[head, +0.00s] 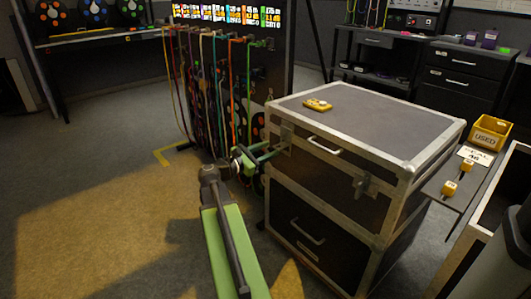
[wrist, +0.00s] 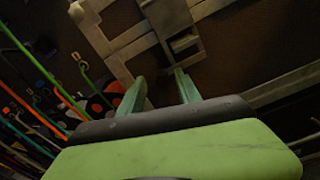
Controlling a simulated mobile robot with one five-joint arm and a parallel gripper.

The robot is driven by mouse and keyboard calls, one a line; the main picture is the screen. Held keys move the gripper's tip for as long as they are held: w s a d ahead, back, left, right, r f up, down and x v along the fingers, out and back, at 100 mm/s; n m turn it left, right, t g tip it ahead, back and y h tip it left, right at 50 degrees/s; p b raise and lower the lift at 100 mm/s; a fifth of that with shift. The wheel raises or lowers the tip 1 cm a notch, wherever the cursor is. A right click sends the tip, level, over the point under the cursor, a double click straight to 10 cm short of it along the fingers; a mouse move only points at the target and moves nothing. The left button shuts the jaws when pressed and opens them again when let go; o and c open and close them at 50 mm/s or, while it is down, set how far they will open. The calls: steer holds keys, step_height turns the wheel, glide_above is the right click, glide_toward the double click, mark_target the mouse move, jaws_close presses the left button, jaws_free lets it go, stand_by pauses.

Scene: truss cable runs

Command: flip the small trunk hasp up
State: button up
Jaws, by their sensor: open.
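The black trunk (head: 315,165) with silver edges stands in the middle of the head view. A metal hasp (head: 286,136) is on its front near the left corner; it also shows at the top of the wrist view (wrist: 183,42). A second metal hasp (head: 362,186) is to the right, past a handle (head: 325,145). My gripper (head: 272,151) is in front of the left hasp. In the wrist view its green fingers (wrist: 158,82) are apart with nothing between them, just below the hasp. I cannot tell whether they touch it, or how the hasp flap is set.
Hanging coloured cables (head: 205,80) are close to the left of my gripper. A yellow object (head: 318,104) lies on the trunk lid. A yellow bin (head: 490,132) marked USED is at the right. The floor (head: 90,190) at the left is clear.

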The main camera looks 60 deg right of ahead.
steer(key=c, duration=0.9)
jaws_close()
steer(key=shift+w+r, duration=0.1)
steer(key=shift+w, duration=0.05)
